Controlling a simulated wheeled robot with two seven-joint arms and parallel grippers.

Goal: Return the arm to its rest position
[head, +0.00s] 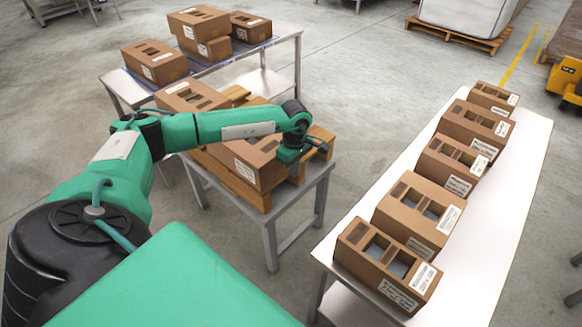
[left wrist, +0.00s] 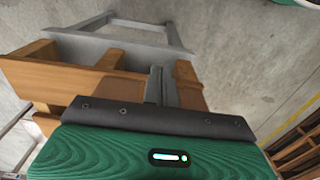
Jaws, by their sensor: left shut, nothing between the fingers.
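My left arm (head: 240,126) is green and black and reaches out from the left over the middle table in the head view. Its gripper (head: 288,157) hangs at the arm's end, above the right side of the wooden pallet on that table. In the left wrist view the narrow grey fingers (left wrist: 160,86) are together with nothing between them. They point out past the pallet's wooden boards (left wrist: 80,78). My right gripper is not in view.
A middle table (head: 316,178) bears the pallet (head: 247,190) and cardboard boxes (head: 250,162), partly hidden by my arm. A long white table (head: 490,215) at right holds a row of several boxes. Another table (head: 285,36) behind bears more boxes. Open floor (head: 365,95) lies between the tables.

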